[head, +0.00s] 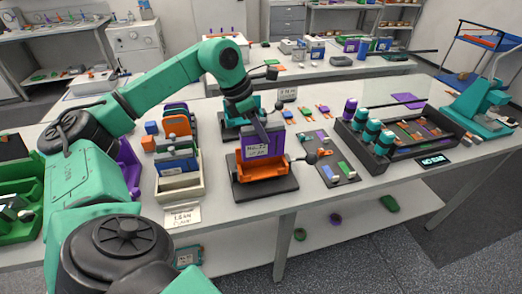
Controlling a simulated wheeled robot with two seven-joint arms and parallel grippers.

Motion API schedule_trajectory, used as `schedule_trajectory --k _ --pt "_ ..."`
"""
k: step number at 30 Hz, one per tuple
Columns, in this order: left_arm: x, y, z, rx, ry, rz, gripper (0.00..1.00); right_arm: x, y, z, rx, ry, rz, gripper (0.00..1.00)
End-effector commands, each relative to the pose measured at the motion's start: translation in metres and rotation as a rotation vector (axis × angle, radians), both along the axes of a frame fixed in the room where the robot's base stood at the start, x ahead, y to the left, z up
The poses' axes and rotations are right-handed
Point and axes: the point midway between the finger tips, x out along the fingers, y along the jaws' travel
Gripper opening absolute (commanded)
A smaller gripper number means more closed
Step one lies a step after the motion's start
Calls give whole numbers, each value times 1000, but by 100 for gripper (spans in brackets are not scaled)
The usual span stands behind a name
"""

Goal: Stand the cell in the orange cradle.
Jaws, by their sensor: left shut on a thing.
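The purple cell (264,146) has a white label on its front face and stands roughly upright at the orange cradle. The orange cradle (262,173) sits on a dark base plate (266,190) near the middle of the bench, with orange showing below and beside the cell. My left gripper (257,124) reaches down from above and is shut on the top of the cell. Whether the cell rests on the cradle's floor or is held just above it, I cannot tell. My right gripper is not in view.
A pale rack (180,186) with blue and orange cells stands left of the cradle. A black lever with a round knob (311,158) sticks out at the cradle's right. Further right are a dark board (337,172) with small parts and a dark tray (377,168) with teal cylinders.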

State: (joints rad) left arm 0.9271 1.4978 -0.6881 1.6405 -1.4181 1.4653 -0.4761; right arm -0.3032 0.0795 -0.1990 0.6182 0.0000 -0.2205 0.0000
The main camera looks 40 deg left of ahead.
Motion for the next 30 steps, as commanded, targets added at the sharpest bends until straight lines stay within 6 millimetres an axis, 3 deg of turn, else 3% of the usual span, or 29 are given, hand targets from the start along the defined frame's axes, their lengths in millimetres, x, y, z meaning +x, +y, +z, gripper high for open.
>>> schedule_trajectory --k 13,23,24,26,30 --pt "0 0 -58 -1 -1 1 0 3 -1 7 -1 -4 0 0" --pt "1 0 -64 -1 -4 1 0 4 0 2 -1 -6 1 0" --pt "0 0 -65 -1 -1 0 42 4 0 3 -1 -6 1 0" --pt "0 0 -65 -1 -1 0 65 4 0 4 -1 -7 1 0" --pt "0 0 -64 -1 -1 0 65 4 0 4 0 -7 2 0"
